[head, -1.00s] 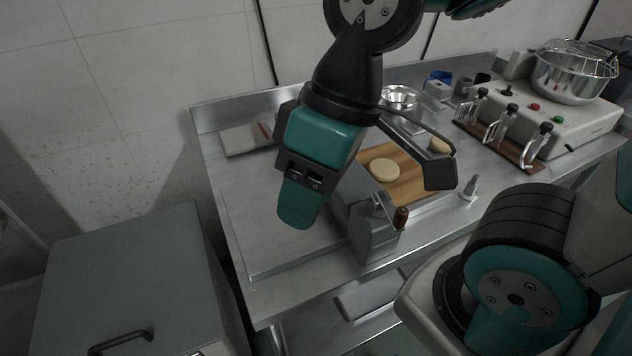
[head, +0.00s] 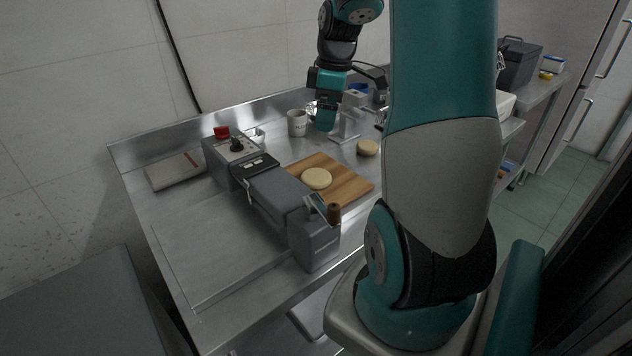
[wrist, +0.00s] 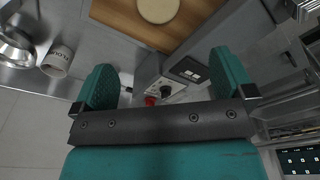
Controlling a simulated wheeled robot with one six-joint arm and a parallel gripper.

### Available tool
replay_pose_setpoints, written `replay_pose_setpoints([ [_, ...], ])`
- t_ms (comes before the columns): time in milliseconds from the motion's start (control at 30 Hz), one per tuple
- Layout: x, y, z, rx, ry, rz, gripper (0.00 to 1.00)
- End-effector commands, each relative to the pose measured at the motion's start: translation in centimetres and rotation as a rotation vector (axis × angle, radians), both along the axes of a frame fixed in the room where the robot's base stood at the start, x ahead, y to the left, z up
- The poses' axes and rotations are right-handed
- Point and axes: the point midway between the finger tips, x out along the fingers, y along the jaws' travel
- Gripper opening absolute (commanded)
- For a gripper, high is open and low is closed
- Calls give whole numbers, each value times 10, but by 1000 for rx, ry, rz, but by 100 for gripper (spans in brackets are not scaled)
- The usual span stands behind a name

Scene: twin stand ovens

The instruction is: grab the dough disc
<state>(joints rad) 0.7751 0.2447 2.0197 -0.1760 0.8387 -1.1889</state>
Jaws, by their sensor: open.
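A pale round dough disc (head: 316,178) lies flat on a wooden board (head: 348,188) on the steel table. A second pale disc (head: 367,147) sits just beyond the board, partly beside my arm. My gripper (head: 325,112) is above the table's far side, beyond the board, with nothing in it. In the wrist view my gripper (wrist: 165,80) has its two teal fingers wide apart. There a dough disc (wrist: 158,8) on the board (wrist: 118,16) shows at the top edge, past the fingertips and cut off by the frame.
A grey machine (head: 268,190) with a handle and control box stands left of the board. A flat pale box (head: 173,172) lies at the left. The table's front left is clear.

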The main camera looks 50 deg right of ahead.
Motion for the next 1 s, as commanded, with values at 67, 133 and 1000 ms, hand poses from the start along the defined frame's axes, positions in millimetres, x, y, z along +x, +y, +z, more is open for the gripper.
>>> replay_pose_setpoints([
  [67,0,-1,-13,3,6,2,100],
  [133,1,1,-28,4,6,4,100],
  [1000,20,9,-159,3,4,4,100],
])
